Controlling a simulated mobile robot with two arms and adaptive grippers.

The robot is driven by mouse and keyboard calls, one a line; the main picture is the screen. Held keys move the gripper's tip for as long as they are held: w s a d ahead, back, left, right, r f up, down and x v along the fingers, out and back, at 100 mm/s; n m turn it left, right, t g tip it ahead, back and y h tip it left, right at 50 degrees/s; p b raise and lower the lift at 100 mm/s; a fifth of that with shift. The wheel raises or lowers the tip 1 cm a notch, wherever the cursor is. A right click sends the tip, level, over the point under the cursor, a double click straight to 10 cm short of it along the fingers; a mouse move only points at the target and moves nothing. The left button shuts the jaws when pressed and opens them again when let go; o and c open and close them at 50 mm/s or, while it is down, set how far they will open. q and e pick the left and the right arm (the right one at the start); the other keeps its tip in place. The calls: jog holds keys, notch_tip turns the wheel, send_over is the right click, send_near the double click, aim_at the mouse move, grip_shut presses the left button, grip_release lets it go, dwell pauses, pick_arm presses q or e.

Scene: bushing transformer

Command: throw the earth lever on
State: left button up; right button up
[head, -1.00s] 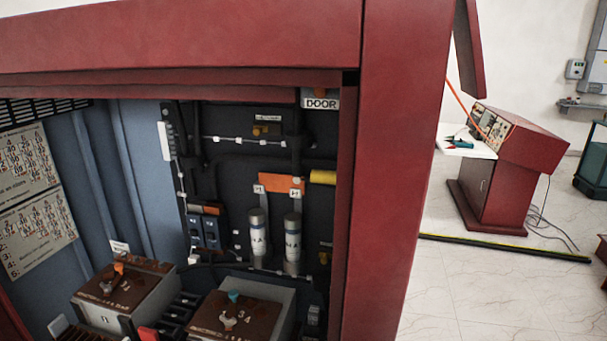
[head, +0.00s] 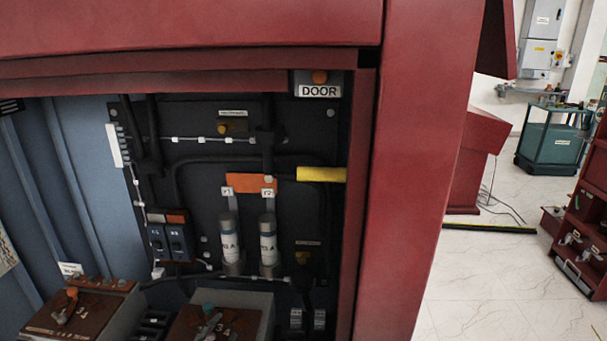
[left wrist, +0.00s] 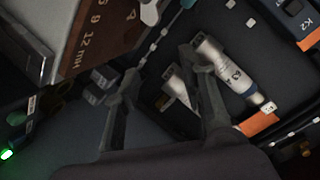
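No part is readable as the earth lever in these views. In the head view a yellow sleeve or bar (head: 321,174) lies level at the right side of the open red cabinet; I cannot tell whether it is the lever. Two pale fuses (head: 230,240) and (head: 268,242) stand upright below an orange label plate (head: 251,183). My left gripper (left wrist: 160,65) shows in the left wrist view, its fingers apart. Its right finger overlaps a fuse marked 63 (left wrist: 228,70); contact cannot be told. Neither gripper is visible in the head view.
The cabinet's red right post (head: 412,170) and top beam (head: 190,35) frame the opening. Two brown switch boxes (head: 82,310) and (head: 205,322) with small handles sit low inside. A DOOR sign (head: 319,90) hangs at the upper right. Open floor lies right of the cabinet.

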aim_at(305, 175)
pick_arm(q)
jog(key=w+d+r+m+t+h, duration=0.1)
jog(key=w+d+r+m+h, duration=0.15)
jog(key=r+m+h, duration=0.55)
jog(key=w+d+r+m+t+h, duration=0.1)
jog(key=w+r+m+h, duration=0.35)
jog(key=r, duration=0.85)
jog(key=w+d+r+m+t+h, duration=0.1)
jog(key=r+m+h, duration=0.2)
jog(key=r+m, duration=0.6)
jog(key=s+a+r+m+g+h, duration=0.25)
jog(key=s+r+m+g, duration=0.9)
jog(key=m+g, duration=0.8)
jog(key=d+p, duration=0.2)
jog(key=d, duration=0.3)
jog(key=d+m+t+p, duration=0.1)
jog(key=d+p, duration=0.1)
jog(key=d, duration=0.4)
jog(key=w+d+m+t+p, duration=0.1)
jog(key=d+p, duration=0.2)
jog(key=d, duration=0.2)
jog(key=shift+d+r+y, duration=0.2)
jog(key=shift+d+y, duration=0.15)
jog(key=shift+y, duration=0.05)
jog(key=shift+s+d+f, duration=0.1)
jog(key=shift+d, duration=0.15)
jog(key=shift+c, duration=0.3)
grip_shut()
